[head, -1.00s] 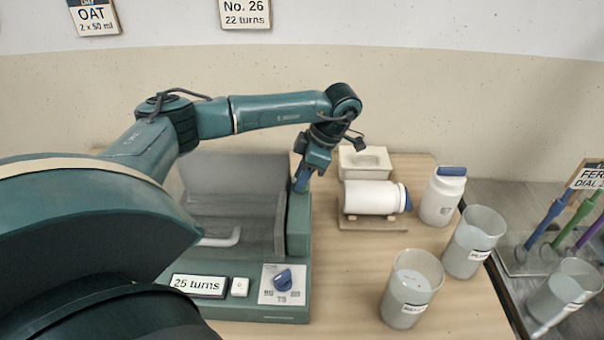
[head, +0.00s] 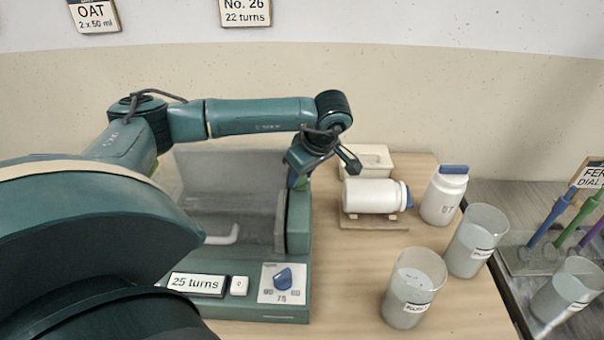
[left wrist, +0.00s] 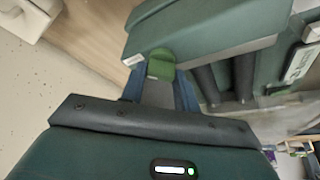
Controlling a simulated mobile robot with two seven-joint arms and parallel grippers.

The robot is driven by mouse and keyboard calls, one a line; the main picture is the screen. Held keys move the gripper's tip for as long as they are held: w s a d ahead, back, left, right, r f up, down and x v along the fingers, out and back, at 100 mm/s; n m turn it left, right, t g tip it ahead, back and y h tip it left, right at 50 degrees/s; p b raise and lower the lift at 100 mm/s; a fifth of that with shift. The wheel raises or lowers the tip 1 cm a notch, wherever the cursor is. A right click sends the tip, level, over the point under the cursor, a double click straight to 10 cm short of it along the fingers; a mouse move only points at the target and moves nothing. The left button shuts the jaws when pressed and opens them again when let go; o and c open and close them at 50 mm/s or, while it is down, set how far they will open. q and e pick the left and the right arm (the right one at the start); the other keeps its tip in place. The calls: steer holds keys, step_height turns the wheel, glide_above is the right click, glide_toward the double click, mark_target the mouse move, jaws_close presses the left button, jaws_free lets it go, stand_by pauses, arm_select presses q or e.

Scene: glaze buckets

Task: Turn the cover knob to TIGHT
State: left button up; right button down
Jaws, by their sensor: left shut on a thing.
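The cover knob is a green knob (left wrist: 160,66) at the edge of the dark green machine housing (left wrist: 205,30) in the left wrist view. My left gripper (left wrist: 160,82) has its blue fingers on both sides of this knob and is shut on it. In the head view my left gripper (head: 299,178) is at the upper right end of the machine (head: 299,225), beside the grey cover (head: 230,185). The wrist hides most of the knob there. A small white label (left wrist: 132,59) sits near the knob, its text too small to read. My right gripper is not in view.
A blue dial (head: 283,276) and a "25 turns" card (head: 196,284) are on the machine's front. A lying white jar (head: 372,196), a standing jar (head: 444,198) and two grey beakers (head: 412,290) (head: 476,243) stand to the right. Bare table lies between machine and beakers.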

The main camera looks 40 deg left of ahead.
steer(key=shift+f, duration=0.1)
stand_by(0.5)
arm_select(q)
steer(key=o, duration=0.9)
steer(key=shift+o, duration=0.4)
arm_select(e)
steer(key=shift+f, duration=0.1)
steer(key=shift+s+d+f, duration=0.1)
arm_select(q)
steer(key=shift+r, duration=0.25)
steer(key=p+v, duration=0.5)
steer(key=v, duration=0.2)
steer(key=shift+d+r, duration=0.3)
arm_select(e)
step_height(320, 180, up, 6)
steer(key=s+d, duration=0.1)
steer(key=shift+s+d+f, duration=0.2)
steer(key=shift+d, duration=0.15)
